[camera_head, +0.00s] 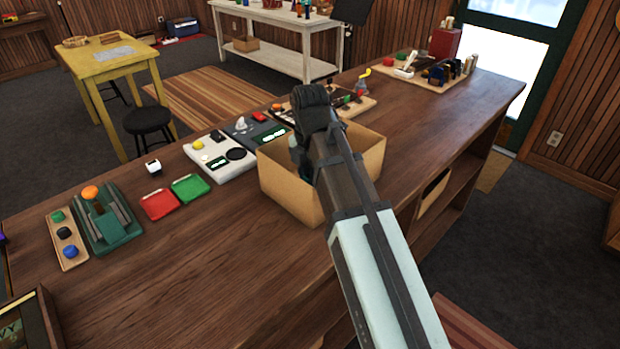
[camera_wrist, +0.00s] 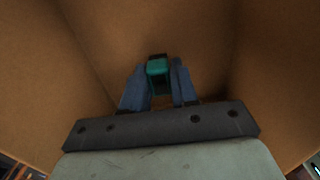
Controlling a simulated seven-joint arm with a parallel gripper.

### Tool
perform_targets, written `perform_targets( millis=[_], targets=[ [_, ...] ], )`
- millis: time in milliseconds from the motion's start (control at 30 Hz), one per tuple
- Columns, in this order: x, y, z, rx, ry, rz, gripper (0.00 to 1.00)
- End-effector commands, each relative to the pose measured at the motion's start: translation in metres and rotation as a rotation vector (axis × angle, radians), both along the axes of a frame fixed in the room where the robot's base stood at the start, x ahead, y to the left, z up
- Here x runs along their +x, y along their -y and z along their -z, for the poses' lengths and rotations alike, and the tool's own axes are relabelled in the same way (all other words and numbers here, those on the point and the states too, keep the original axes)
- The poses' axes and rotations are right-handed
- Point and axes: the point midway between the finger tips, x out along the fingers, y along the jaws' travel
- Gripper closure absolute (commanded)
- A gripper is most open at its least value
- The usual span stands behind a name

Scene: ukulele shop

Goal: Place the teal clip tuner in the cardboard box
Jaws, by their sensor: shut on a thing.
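The cardboard box (camera_head: 285,185) stands open on the wooden counter, near the middle of the head view. Its brown inner walls (camera_wrist: 210,45) fill most of the wrist view. My gripper (camera_wrist: 158,85) is shut on the teal clip tuner (camera_wrist: 157,67), which sits between the two fingertips with the box walls around it. I cannot tell how far the tuner is from the box floor.
Red (camera_head: 160,204) and green (camera_head: 190,187) trays, a white device (camera_head: 219,157) and a green stand (camera_head: 106,222) lie left of the box on the counter (camera_head: 200,265). A wooden board with tools (camera_head: 350,103) is behind it.

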Motion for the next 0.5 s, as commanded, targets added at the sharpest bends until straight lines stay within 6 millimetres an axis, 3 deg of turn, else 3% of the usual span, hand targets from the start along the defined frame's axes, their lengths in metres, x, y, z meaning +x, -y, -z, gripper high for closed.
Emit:
perform_targets(
  millis=[100,500],
  targets=[
    [-0.0008,0.0003,0.0098,0.0,-0.001,0.0,1.0],
    [-0.0003,0.0001,0.0131,0.0,0.0,0.0,1.0]
  ],
)
